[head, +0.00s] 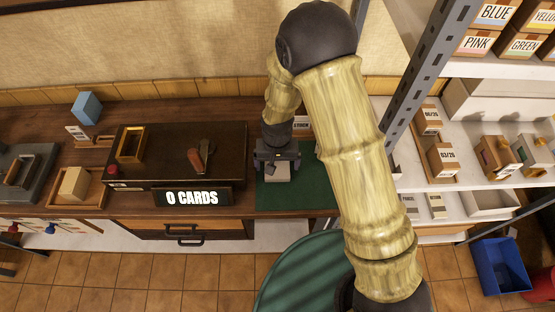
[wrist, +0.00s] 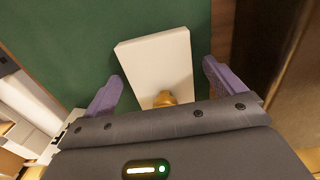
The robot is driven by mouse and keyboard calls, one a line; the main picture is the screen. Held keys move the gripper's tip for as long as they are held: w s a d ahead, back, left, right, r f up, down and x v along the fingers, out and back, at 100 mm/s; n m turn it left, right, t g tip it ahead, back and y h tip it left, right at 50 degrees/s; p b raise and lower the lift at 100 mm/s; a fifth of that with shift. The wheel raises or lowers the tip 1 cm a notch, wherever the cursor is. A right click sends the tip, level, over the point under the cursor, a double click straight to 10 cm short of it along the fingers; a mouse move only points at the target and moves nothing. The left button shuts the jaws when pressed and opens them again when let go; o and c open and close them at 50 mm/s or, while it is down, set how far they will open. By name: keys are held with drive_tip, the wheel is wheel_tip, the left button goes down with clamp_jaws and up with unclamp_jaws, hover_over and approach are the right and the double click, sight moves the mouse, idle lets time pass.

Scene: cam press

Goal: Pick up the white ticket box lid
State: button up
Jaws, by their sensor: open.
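The white ticket box lid (wrist: 155,62) lies on the green mat (wrist: 60,30) in the wrist view. It is a flat white rectangle with a round brass knob (wrist: 165,98) near its close end. My gripper (wrist: 160,85) is open, with one purple finger on each side of the lid and a gap to both edges. In the head view my gripper (head: 278,168) points down over the green mat (head: 310,190). The lid (head: 277,174) shows only partly there, below the gripper. Whether the fingertips are level with the lid is hard to tell.
Left of the mat stands a dark press with a "0 CARDS" sign (head: 192,197) and a brass frame (head: 131,144). A wooden tray (head: 64,200) and a blue block (head: 86,108) are farther left. A metal shelf post (head: 419,80) and stocked shelves stand at right.

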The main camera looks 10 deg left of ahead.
drive_tip(key=c, duration=1.1)
drive_tip(key=shift+o, duration=0.2)
wheel_tip(320, 180, up, 10)
drive_tip(key=b, duration=0.1)
drive_tip(key=shift+b, duration=0.35)
